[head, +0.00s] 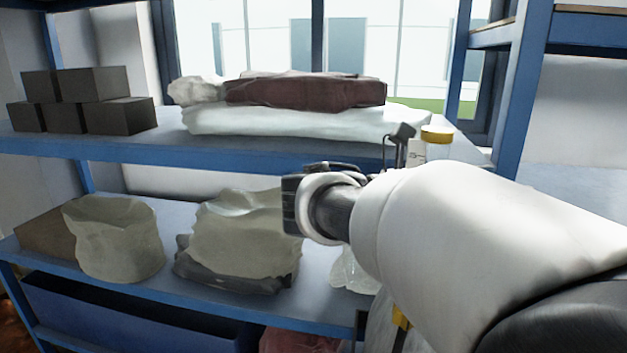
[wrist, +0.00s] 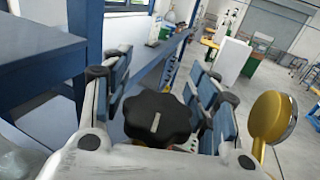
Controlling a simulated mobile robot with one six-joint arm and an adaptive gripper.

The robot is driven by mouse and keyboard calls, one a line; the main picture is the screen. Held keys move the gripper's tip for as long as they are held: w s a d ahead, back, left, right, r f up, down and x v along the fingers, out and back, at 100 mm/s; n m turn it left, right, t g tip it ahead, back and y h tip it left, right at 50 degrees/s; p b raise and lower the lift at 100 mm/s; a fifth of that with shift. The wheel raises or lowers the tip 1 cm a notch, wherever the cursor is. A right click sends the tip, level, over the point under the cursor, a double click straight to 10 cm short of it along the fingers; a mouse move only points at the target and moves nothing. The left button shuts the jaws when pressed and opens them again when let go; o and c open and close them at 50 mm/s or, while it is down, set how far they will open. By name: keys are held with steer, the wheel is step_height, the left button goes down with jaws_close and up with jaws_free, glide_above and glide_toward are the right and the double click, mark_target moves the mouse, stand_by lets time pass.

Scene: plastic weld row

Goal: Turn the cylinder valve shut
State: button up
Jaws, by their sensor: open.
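The cylinder valve's black lobed handwheel (wrist: 158,118) shows in the wrist view, with a pale mark on its top. My gripper (wrist: 161,82) is open, its blue-padded fingers on either side of the handwheel. I see a gap on the left; on the right I cannot tell whether finger and wheel touch. A little brass shows under the wheel. A round gold gauge (wrist: 270,118) stands to the right of the right finger.
A blue shelf rack (head: 95,150) holds dark boxes (head: 92,85), folded cloth (head: 305,92) and wrapped bundles (head: 245,235). In the wrist view, a blue rack edge (wrist: 78,50) is close on the left; open floor (wrist: 290,85) lies right.

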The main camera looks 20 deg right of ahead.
steer(key=shift+d, duration=0.2)
steer(key=shift+c, duration=0.2)
steer(key=shift+s+d, duration=0.1)
steer(key=shift+d, duration=0.05)
steer(key=c, duration=1.1)
